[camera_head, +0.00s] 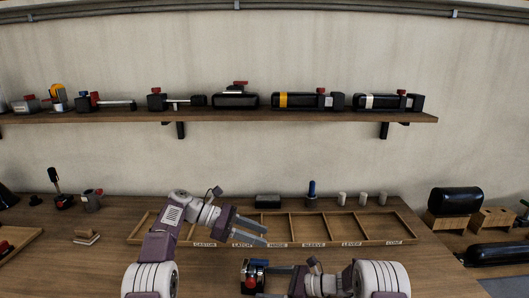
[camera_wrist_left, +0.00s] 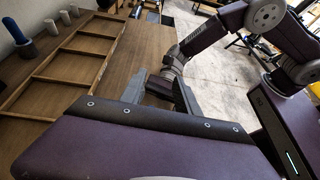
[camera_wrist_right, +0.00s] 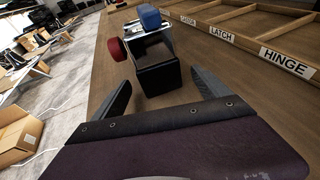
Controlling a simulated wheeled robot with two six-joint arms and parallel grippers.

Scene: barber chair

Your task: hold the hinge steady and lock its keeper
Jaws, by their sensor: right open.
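The hinge piece, a black block with a metal plate (camera_wrist_right: 150,58), lies on the bench at the front middle. It carries a blue part (camera_wrist_right: 149,18) on top and a red knob (camera_wrist_right: 117,48) at its side; it also shows in the head view (camera_head: 247,276). My right gripper (camera_wrist_right: 161,78) is open, its fingertips on either side of the block's near end with gaps showing. My left gripper (camera_head: 266,234) is open and empty above the tray's front edge, behind and apart from the block. Which part is the keeper I cannot tell.
A wooden tray (camera_head: 384,237) with labelled compartments lies behind the grippers. Behind it stand a black box (camera_head: 268,201), a blue-topped peg (camera_head: 311,190) and pale cylinders (camera_head: 342,198). A wall shelf (camera_head: 220,116) holds several black devices. Bare bench lies left of the block.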

